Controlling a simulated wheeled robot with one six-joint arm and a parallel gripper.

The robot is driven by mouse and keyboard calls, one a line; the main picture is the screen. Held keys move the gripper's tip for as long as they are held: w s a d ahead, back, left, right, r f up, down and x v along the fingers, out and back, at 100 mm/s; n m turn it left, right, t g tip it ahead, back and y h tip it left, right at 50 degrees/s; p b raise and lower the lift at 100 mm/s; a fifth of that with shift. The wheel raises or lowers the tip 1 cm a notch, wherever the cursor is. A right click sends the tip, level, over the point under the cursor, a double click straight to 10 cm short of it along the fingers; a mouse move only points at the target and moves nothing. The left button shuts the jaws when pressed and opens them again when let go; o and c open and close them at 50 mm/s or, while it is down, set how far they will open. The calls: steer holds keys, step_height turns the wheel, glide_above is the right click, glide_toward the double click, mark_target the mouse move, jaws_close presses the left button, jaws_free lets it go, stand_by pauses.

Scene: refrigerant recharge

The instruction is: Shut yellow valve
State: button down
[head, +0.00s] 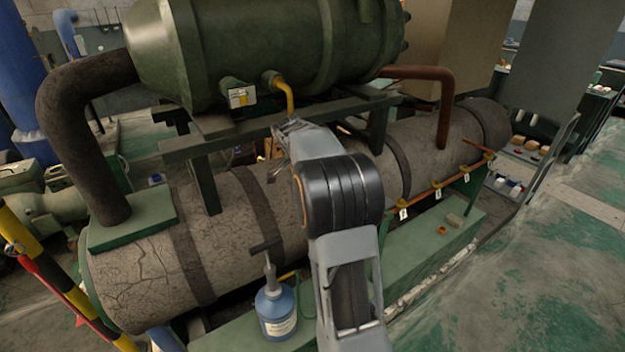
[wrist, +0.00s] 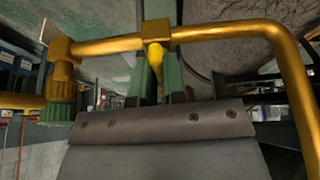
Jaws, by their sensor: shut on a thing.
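The yellow pipe (head: 287,98) comes out under the green tank (head: 255,50) and bends down behind my gripper (head: 284,130) in the head view. In the wrist view the yellow pipe (wrist: 230,32) crosses the top and turns down at the right. The yellow valve's tapered handle (wrist: 157,56) hangs from a square block on this pipe, just beyond my gripper (wrist: 158,92). My gripper is shut on the yellow valve, at its handle. Its grey screwed plate fills the lower wrist view, and the exact contact is hard to see.
A blue bottle (head: 276,310) with a dark T-handle stands on the green base at front. A big cracked cylinder (head: 145,255) lies below the tank. An orange pipe with tags (head: 428,196) runs at right. The floor (head: 520,270) at right is clear.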

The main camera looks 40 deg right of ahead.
steer(key=shift+m, duration=0.4)
steer(key=c, duration=1.2)
jaws_free()
steer(key=v, duration=1.4)
steer(key=shift+w+d+p, duration=0.1)
steer(key=shift+w+p, duration=0.1)
steer(key=shift+p, duration=0.1)
steer(key=shift+f, duration=0.1)
